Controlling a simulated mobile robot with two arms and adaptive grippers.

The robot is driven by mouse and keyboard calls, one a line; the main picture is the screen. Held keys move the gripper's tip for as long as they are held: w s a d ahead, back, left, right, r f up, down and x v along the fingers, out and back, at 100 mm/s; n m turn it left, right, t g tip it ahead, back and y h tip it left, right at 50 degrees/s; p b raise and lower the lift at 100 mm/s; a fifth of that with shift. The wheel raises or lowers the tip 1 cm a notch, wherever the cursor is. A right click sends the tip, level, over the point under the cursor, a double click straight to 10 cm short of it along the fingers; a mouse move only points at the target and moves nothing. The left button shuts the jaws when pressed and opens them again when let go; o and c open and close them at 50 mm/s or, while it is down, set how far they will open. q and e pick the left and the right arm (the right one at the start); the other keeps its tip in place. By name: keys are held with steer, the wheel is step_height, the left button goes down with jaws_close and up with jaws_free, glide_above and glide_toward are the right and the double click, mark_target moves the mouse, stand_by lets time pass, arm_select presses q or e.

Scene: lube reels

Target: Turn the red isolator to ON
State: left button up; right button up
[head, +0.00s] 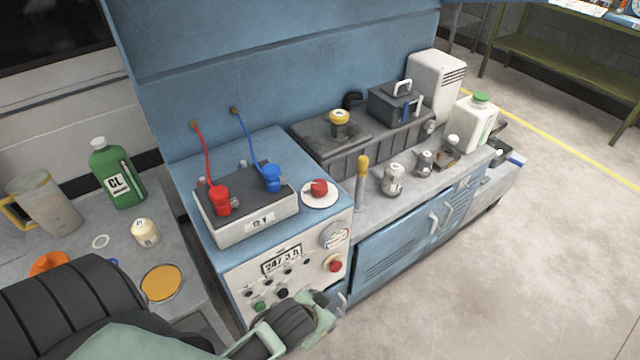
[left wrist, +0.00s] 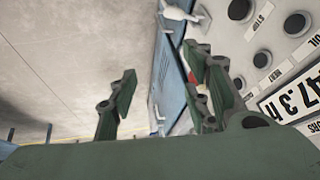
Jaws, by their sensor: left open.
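The red isolator (head: 319,187) is a red knob on a round white plate. It sits on top of the blue console, right of the 12 V battery box, in the head view. I cannot read its position markings. My left gripper (head: 322,308) is low in front of the console's front panel, below and apart from the isolator. In the left wrist view its two green fingers (left wrist: 165,85) are spread with nothing held between them. A small red patch shows by the right finger there; I cannot tell what it is. My right gripper is not in view.
The battery box (head: 247,207) carries red and blue clamps with hanging cables. A yellow-topped lever (head: 362,172) stands right of the isolator. Open floor lies at right.

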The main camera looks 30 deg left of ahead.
arm_select(q)
steer(key=w+d+r+m+t+h, duration=0.15)
steer(key=w+r+t, duration=0.35)
steer(key=w+r, duration=0.65)
steer(key=w+d+r+m+t+y, duration=0.1)
steer(key=w+d+r+t, duration=0.1)
steer(key=w+r+t, duration=0.9)
steer(key=w+d+r+m+g+h, duration=0.25)
steer(key=d+r+m+h, duration=0.5)
steer(key=r, duration=0.45)
steer(key=d+m+g+h, duration=0.6)
steer(key=d+m+h, duration=0.1)
steer(key=m, duration=0.1)
steer(key=m+g+y, duration=0.2)
steer(key=g+y, duration=1.1)
steer(key=y, duration=0.1)
glide_above(317, 185)
step_height(317, 185, down, 11)
steer(key=shift+w+d+f, duration=0.1)
steer(key=shift+d+f, duration=0.05)
steer(key=shift+f, duration=0.05)
steer(key=shift+a+f, duration=0.15)
steer(key=shift+a, duration=0.15)
step_height(317, 185, down, 7)
steer(key=shift+d+r+p, duration=0.1)
steer(key=shift+p, duration=1)
steer(key=shift+f, duration=0.3)
